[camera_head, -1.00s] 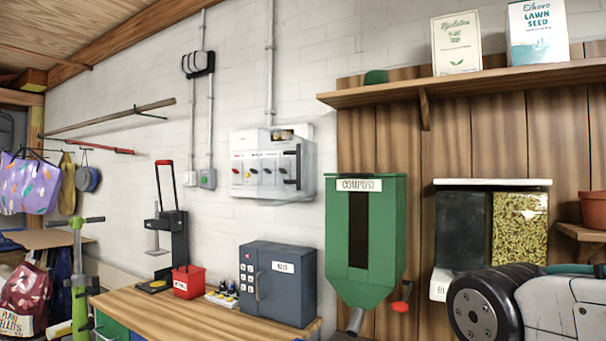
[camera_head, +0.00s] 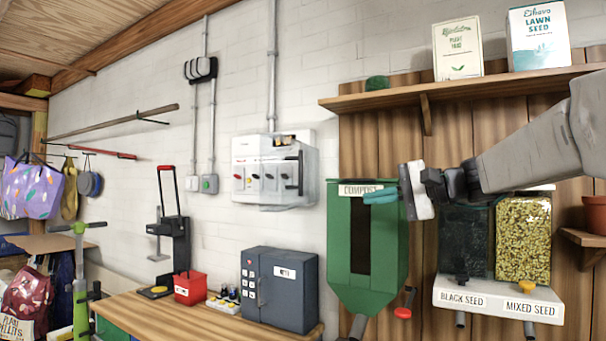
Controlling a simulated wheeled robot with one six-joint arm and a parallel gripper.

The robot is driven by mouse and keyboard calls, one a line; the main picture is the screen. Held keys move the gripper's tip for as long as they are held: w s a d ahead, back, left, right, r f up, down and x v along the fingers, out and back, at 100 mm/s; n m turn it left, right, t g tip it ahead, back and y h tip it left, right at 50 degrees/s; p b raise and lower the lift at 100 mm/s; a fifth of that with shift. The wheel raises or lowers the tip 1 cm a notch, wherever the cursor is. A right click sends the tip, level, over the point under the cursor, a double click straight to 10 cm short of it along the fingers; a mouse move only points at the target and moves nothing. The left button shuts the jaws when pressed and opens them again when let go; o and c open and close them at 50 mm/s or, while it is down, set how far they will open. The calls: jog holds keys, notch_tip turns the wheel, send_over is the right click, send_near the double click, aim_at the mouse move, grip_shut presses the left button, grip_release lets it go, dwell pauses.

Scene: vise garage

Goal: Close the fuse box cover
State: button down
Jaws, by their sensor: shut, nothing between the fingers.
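The fuse box (camera_head: 252,158) is a pale box on the white wall, left of centre. It has a row of several switches with coloured marks. A clear cover with a black handle (camera_head: 299,174) shows at its front right; I cannot tell how far it stands from the box. My gripper (camera_head: 380,197) reaches in from the right. Its teal fingers are shut and empty, pointing left in front of the top of the green compost dispenser. It is right of the fuse box and apart from it.
The green compost dispenser (camera_head: 386,270) hangs right of the fuse box, below a wooden shelf (camera_head: 460,90). A workbench (camera_head: 150,310) below holds a dark grey cabinet (camera_head: 285,310) and a red bin (camera_head: 189,287). Seed dispensers (camera_head: 525,240) hang at right.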

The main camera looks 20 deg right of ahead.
notch_tip(320, 180, up, 5)
jog(key=t+y, duration=0.1)
jog(key=x, duration=1.4)
jog(key=shift+w+r+t, duration=0.3)
jog(key=shift+r, duration=0.3)
jog(key=shift+a, duration=0.2)
